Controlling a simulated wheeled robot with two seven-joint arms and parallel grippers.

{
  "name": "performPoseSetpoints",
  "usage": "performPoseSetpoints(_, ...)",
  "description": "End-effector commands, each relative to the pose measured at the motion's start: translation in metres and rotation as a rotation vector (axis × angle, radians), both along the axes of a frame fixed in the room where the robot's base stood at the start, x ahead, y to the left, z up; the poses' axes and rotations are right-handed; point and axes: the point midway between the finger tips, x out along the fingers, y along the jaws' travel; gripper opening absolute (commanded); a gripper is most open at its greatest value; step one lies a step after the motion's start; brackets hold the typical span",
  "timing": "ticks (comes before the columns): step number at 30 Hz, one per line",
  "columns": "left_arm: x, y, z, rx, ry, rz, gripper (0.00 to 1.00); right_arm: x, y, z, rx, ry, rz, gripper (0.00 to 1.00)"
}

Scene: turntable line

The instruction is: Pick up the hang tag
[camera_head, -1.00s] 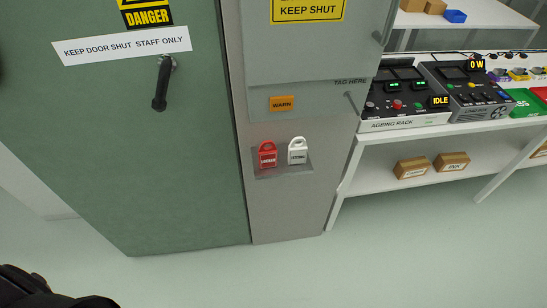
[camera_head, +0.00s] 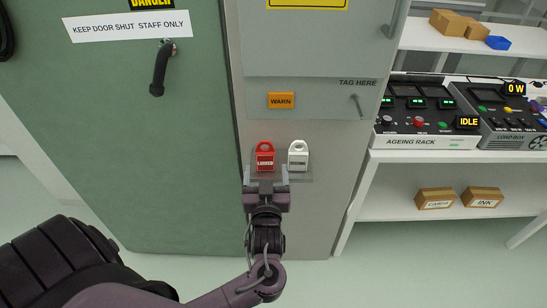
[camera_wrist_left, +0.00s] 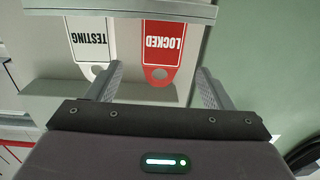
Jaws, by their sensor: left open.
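Two hang tags with ringed tops stand side by side on a small grey ledge (camera_head: 306,178) on the cabinet front. The red one (camera_head: 265,159) reads LOCKED; the white one (camera_head: 298,158) stands just right of it. In the left wrist view the red tag (camera_wrist_left: 163,42) and the white TESTING tag (camera_wrist_left: 90,40) show upside down. My left gripper (camera_head: 266,174) is open and empty, just in front of and below the red tag. In the wrist view its fingers (camera_wrist_left: 159,75) spread to either side of the red tag's ring, apart from it. My right gripper is not in view.
A thin hook (camera_head: 359,105) sticks out below TAG HERE on the cabinet (camera_head: 312,120), right of the orange WARN plate (camera_head: 281,100). A green door (camera_head: 110,130) with a black handle (camera_head: 161,68) is left. A white bench (camera_head: 400,155) with an ageing rack (camera_head: 420,125) is right.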

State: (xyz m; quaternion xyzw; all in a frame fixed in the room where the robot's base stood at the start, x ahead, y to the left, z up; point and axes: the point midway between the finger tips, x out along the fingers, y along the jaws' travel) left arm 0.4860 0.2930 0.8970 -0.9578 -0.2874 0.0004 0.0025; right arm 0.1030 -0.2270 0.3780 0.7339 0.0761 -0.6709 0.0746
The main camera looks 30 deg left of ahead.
Motion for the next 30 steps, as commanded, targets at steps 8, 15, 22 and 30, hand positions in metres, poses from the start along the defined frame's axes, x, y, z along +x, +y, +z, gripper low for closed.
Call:
performPoseSetpoints(8,0.016,0.011,0.004,0.002,-0.006,0.002,0.75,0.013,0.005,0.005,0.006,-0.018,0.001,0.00)
performPoseSetpoints(15,0.042,0.030,0.006,0.004,-0.006,0.003,0.75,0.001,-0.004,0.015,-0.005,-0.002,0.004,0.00)
performPoseSetpoints(22,0.063,0.043,0.003,-0.001,-0.004,0.002,0.75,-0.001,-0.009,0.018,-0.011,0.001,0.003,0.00)
performPoseSetpoints(30,0.064,0.044,0.002,-0.002,-0.004,0.001,0.71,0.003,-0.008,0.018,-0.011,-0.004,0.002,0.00)
